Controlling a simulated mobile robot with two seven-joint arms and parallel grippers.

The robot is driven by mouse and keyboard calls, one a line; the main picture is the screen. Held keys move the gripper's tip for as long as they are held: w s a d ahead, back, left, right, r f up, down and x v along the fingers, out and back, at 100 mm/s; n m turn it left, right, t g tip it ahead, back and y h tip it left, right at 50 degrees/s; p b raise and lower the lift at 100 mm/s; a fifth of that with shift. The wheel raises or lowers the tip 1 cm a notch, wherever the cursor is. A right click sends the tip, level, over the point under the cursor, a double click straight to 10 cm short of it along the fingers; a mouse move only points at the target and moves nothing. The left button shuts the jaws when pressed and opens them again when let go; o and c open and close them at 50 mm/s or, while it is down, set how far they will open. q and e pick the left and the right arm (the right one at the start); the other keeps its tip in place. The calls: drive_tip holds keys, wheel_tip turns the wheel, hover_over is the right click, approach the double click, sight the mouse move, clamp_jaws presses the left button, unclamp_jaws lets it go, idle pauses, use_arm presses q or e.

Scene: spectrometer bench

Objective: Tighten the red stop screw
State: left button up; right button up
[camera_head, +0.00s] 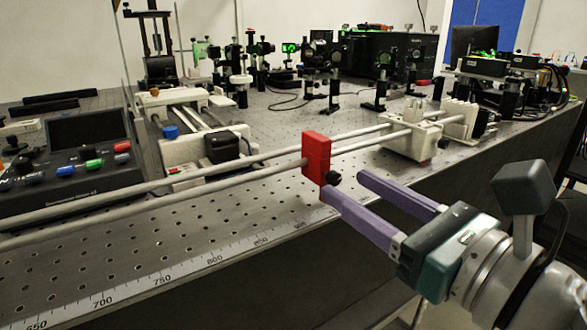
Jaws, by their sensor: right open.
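The red stop (315,152) is a block on the grey rails near the middle of the head view. Its stop screw has a small black knob (333,178) on the side facing my gripper. My right gripper (344,182) has two purple fingers and is open. Its fingertips are close to the knob, which appears between or just beyond them; I cannot tell whether they touch it. The near fingertip overlaps the lower edge of the red block in the picture. My left gripper is not in view.
Two long rails (225,179) run above the perforated bench (185,228), with a printed scale (175,274) along its front edge. A white carriage (415,140) sits on the rails to the right. A control box (85,165) stands at left. Optics crowd the back.

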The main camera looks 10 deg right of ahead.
sight(331, 177)
drive_tip(key=shift+x, duration=1.1)
drive_tip(key=shift+d, duration=0.1)
clamp_jaws()
